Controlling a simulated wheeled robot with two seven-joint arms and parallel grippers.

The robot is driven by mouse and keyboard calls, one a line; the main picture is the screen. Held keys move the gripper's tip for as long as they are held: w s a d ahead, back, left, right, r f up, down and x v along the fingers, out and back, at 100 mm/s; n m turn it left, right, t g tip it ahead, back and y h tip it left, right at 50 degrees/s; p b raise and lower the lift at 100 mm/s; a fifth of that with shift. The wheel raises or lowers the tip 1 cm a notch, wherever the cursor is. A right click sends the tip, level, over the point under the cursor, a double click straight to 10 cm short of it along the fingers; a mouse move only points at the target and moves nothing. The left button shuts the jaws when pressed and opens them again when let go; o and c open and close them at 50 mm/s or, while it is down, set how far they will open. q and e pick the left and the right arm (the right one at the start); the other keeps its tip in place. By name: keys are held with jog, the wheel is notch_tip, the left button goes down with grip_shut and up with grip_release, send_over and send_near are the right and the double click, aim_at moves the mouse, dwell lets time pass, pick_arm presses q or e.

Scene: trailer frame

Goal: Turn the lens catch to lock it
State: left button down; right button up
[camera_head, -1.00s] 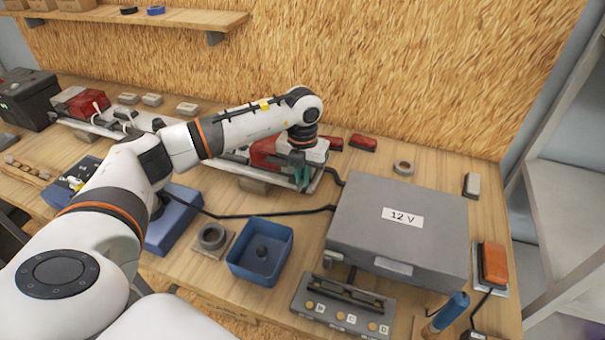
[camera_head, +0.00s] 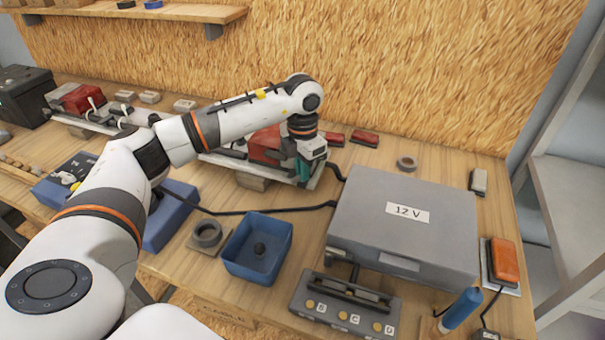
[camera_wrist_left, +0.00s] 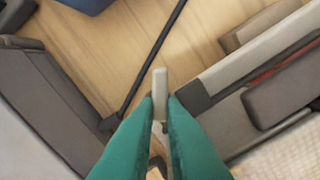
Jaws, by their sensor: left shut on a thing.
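My left gripper (camera_head: 303,172) points down at the right end of the pale lamp bar, beside a red lens (camera_head: 265,145). In the left wrist view, its teal fingers (camera_wrist_left: 160,98) are shut on a small light grey tab (camera_wrist_left: 160,80), which appears to be the lens catch. The tab's free end sticks out beyond the fingertips, beside the dark end of the pale bar (camera_wrist_left: 245,70). The fingers hide its base, so I cannot tell whether it is locked. In the head view the gripper hides the catch. My right gripper is not in view.
A grey 12 V box (camera_head: 400,225) stands close to the right of the gripper, with a black cable (camera_head: 275,210) running to it. A blue bin (camera_head: 258,250) and a grey switch panel (camera_head: 345,305) are nearer. Spare red lenses (camera_head: 364,138) lie behind.

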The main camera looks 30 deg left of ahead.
pick_arm(q)
jog(key=m+b, duration=0.2)
jog(key=m, duration=0.3)
jog(key=shift+m+b, duration=0.3)
jog(key=m+b, duration=0.1)
jog(key=m, duration=0.4)
jog(key=shift+r+b, duration=0.1)
jog(key=shift+b, duration=0.3)
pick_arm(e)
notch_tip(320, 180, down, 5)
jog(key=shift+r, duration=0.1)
pick_arm(q)
jog(key=shift+m, duration=0.3)
jog(key=c, duration=1.5)
grip_release()
jog(key=shift+s, duration=0.1)
jog(key=shift+r, duration=0.1)
notch_tip(320, 180, up, 7)
jog(key=p, duration=0.5)
jog(key=shift+r, duration=0.1)
jog(key=shift+r+p, duration=0.3)
jog(key=shift+r, duration=0.05)
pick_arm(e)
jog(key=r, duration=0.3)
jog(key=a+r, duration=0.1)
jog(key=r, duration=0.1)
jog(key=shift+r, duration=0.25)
